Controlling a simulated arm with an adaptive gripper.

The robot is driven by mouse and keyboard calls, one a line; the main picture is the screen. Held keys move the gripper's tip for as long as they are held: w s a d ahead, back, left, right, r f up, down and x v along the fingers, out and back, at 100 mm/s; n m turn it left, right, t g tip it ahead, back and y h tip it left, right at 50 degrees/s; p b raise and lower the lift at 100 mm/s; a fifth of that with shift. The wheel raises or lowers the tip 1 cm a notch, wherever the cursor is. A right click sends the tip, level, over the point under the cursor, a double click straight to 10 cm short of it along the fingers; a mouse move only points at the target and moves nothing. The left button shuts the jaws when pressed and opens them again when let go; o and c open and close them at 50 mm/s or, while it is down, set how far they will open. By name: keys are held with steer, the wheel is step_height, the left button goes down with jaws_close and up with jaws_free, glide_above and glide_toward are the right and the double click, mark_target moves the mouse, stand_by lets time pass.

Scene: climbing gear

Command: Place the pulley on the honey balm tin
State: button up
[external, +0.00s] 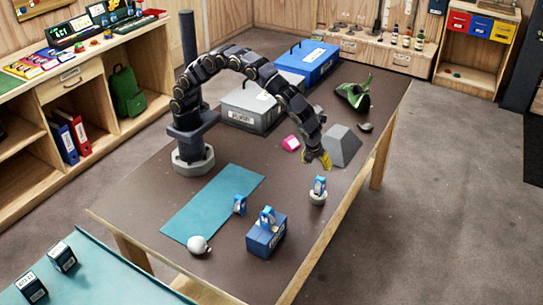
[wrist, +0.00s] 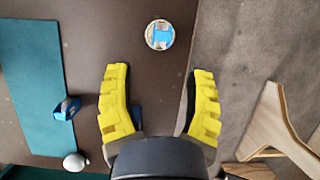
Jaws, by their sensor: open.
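A blue, white-labelled pulley-like piece (external: 319,185) sits upright on a small, round, pale tin (external: 317,200) near the table's right edge. In the wrist view, the blue piece (wrist: 162,36) lies within the tin's round outline, beyond my fingertips. I cannot read the tin's label. My gripper (external: 322,161) is open above the table, apart from the tin and the piece; in the wrist view, its yellow fingers (wrist: 160,71) are spread with nothing between them. Similar blue pieces stand at the teal mat's edge (external: 239,205) and on a blue box (external: 267,218).
A grey wedge block (external: 343,145) and a pink block (external: 291,143) are near my gripper. A teal mat (external: 212,203) and a white round object (external: 199,245) lie to the left. Grey (external: 245,107) and blue (external: 308,62) cases stand at the back.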

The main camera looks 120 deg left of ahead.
steer(key=s+a+r+n+g+h, duration=0.1)
steer(key=s+r+n, duration=0.45)
steer(key=s, duration=0.35)
steer(key=s+a+r+n+h, duration=0.1)
steer(key=s+r+n, duration=0.3)
steer(key=s+r, duration=0.4)
steer(key=s+d+n+h, duration=0.2)
steer(key=s+n, duration=0.6)
steer(key=s, duration=1.2)
steer(key=shift+s+d+f+g, duration=0.25)
steer(key=shift+s+d+g, duration=0.15)
steer(key=shift+d, duration=0.7)
